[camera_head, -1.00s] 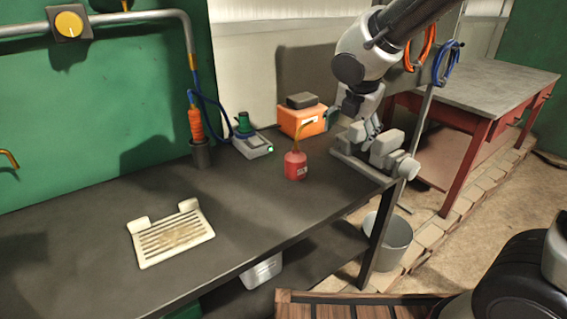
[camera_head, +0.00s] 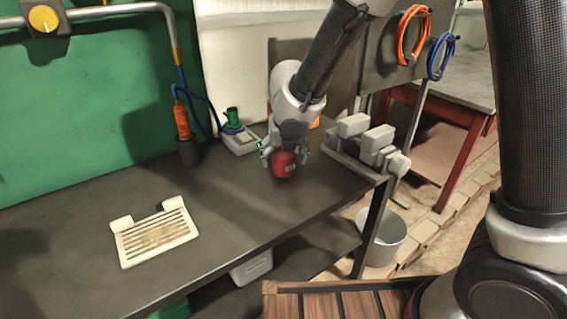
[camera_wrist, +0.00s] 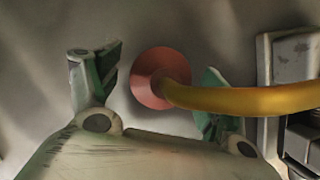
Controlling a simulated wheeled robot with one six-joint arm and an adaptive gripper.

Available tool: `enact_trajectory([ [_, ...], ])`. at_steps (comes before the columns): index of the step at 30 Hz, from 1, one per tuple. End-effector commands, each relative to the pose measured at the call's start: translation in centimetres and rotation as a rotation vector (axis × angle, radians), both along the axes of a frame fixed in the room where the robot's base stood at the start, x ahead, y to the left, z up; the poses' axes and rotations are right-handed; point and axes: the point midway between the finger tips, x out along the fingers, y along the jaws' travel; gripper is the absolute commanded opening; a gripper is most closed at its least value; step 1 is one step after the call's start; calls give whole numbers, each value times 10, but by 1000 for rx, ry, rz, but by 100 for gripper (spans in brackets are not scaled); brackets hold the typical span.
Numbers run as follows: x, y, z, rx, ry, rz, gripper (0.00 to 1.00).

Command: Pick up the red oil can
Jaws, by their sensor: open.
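The red oil can (camera_head: 285,166) stands on the dark workbench, with my gripper (camera_head: 284,157) right above and around its upper part. In the wrist view the can's red cone top (camera_wrist: 158,78) lies between my two green-padded fingers (camera_wrist: 150,85). The fingers are open, with a gap on the left side; the right finger is closer to the can. Its yellow spout (camera_wrist: 240,100) runs to the right, passing over the right finger in the picture. In the head view my gripper hides the can's top and spout.
A grey vise-like fixture (camera_head: 365,145) stands close to the right on the bench (camera_head: 225,215). An orange box is mostly hidden behind my arm. A small grey device (camera_head: 240,140) and an orange-handled tool in a holder (camera_head: 184,130) stand at the left back. A cream slotted tray (camera_head: 155,238) lies front left.

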Motion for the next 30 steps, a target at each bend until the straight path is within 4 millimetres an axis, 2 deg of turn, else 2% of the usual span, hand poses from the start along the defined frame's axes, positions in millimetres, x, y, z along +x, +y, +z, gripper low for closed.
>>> enact_trajectory([
  [3, 3, 0, -7, 1, 1, -1, 79],
  [9, 3, 1, -8, 1, 1, -1, 79],
  [11, 3, 0, -8, 1, 1, -1, 70],
  [19, 3, 0, -7, 2, 1, -1, 22],
  [26, 3, 1, -6, 3, 0, -1, 21],
  [30, 4, 1, 4, 3, -4, -2, 21],
])
